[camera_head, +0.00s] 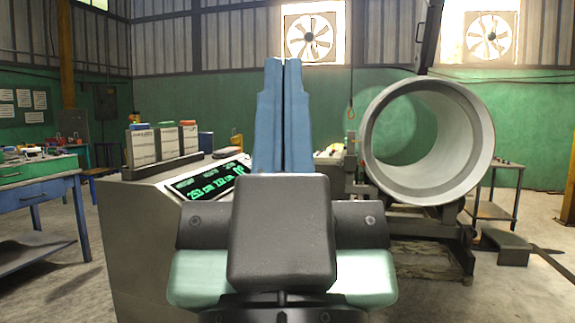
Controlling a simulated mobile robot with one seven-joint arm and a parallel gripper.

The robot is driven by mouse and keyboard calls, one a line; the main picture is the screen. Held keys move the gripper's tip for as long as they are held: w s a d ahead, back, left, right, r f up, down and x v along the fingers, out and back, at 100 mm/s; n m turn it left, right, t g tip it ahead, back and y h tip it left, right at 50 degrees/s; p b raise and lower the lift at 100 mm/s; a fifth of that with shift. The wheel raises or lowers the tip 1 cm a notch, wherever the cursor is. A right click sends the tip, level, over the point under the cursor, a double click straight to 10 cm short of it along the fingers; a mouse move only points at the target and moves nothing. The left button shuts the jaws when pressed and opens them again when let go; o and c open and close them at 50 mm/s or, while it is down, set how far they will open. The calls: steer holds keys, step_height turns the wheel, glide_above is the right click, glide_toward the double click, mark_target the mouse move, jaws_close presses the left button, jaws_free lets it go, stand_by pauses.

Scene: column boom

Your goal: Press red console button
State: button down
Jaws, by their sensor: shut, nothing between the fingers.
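The grey console (145,245) stands left of centre with a slanted top. Its dark display (208,178) shows green digits. I cannot make out a red button on the console; part of its right side is hidden behind my gripper. My gripper (283,64) is in the middle of the picture, its two long blue fingers together and pointing away from the camera, with nothing between them. The fingers rise in the picture just right of the display; I cannot tell how far they are from the console.
Several pale boxes with blue, green and red tops (165,143) stand at the console's back left. A big metal pipe section (478,140) rests on a stand at the right. A blue workbench (40,188) is at the far left. Some floor (65,290) between bench and console is clear.

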step_height(320, 180, up, 22)
steer(key=p, duration=2)
steer(key=shift+r, duration=0.1)
